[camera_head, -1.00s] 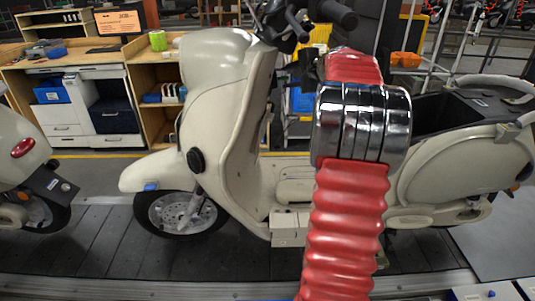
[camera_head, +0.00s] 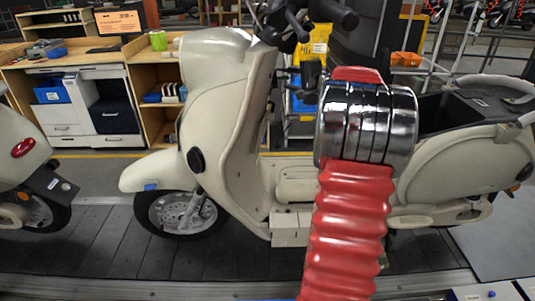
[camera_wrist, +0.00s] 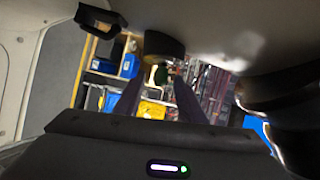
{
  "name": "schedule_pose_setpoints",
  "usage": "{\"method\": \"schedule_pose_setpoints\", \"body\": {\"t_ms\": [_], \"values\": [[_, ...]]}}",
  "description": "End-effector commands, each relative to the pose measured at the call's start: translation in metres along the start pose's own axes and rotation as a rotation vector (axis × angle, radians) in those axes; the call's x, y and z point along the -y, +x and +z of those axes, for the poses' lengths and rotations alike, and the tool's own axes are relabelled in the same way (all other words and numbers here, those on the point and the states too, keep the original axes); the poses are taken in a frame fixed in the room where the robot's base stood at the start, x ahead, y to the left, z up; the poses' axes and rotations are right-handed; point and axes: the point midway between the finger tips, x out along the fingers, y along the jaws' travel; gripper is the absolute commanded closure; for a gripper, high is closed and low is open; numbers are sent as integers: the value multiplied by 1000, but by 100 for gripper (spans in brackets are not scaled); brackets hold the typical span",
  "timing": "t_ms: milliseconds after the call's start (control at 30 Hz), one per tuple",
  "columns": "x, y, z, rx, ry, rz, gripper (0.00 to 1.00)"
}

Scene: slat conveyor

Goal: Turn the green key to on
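A cream scooter (camera_head: 220,110) stands side-on on the slat conveyor (camera_head: 110,245). My gripper (camera_head: 309,78) is below its handlebar, behind the leg shield, partly hidden by my red and chrome arm. In the wrist view my gripper (camera_wrist: 157,88) has two dark fingers apart with a gap between them. Just beyond the fingertips, a small dark green piece, apparently the green key (camera_wrist: 161,75), shows below a dark round housing (camera_wrist: 165,46) on the cream body. Whether the fingers touch the key, and its turned position, I cannot tell.
The black handlebar grips (camera_head: 333,13) are close above my gripper. Another cream scooter (camera_head: 22,165) stands at the left on the conveyor. Wooden workbenches (camera_head: 150,72) stand behind. In the wrist view a black lever-like part (camera_wrist: 100,19) is at upper left and dark parts crowd the right.

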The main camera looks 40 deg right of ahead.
Motion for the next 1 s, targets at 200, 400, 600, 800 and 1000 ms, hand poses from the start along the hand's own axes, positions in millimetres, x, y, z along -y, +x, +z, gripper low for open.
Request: {"method": "schedule_pose_setpoints", "body": {"t_ms": [200,400,600,800,1000], "values": [[-3,0,0,1,-28,-55,64],[-4,0,0,1,-59,-111,64],[-4,-8,-1,-2,-85,-160,64],[-10,-36,-2,-2,-85,-157,64],[-14,-64,-2,-3,-85,-157,64]]}}
